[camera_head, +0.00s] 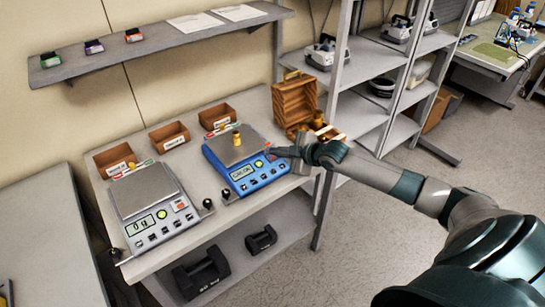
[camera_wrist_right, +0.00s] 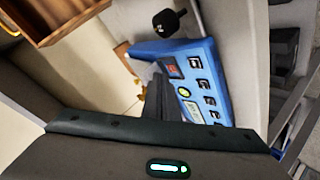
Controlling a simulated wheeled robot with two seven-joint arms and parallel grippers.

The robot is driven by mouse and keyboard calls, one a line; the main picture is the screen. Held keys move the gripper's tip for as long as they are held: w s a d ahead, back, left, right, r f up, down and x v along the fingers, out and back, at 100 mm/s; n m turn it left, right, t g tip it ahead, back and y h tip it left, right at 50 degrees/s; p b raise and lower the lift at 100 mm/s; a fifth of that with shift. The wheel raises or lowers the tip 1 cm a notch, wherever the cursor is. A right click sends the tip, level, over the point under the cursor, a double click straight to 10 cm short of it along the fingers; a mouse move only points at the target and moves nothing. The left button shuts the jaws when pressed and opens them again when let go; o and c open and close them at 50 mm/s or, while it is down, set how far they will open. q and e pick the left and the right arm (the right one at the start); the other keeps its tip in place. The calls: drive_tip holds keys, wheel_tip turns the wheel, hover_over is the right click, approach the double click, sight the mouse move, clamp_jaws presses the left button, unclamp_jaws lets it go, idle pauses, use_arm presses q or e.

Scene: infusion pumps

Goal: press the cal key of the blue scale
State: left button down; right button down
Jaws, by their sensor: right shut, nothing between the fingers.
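The blue scale (camera_head: 248,170) stands on the table with a brass weight (camera_head: 237,139) on its metal pan. Its display (camera_head: 242,172) shows text that looks like "CAL ON". Its front panel has a row of dark keys, a round green key and a red key; I cannot read which is the cal key. My right gripper (camera_head: 275,152) is shut and empty, above the panel's right end. In the right wrist view the blue scale (camera_wrist_right: 217,75) lies beyond the dark fingers (camera_wrist_right: 158,85), which hide part of it. Contact cannot be told. My left gripper is out of view.
A grey scale (camera_head: 147,190) showing 0 g stands to the left. Three brown bins (camera_head: 170,136) line the wall side. A wooden weight box (camera_head: 295,100) stands behind the right gripper. Small black knobs (camera_head: 208,204) sit near the scales. Dark weights (camera_head: 202,273) lie on the lower shelf.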

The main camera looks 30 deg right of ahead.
drive_tip(key=shift+s+r+p, duration=0.25)
drive_tip(key=shift+r+p, duration=0.55)
drive_tip(key=shift+r, duration=0.05)
drive_tip(key=shift+s+r+p, duration=0.2)
drive_tip(key=shift+r+p, duration=0.6)
drive_tip(key=shift+s+r+p, duration=0.25)
drive_tip(key=shift+r+p, duration=0.55)
drive_tip(key=shift+r, duration=0.05)
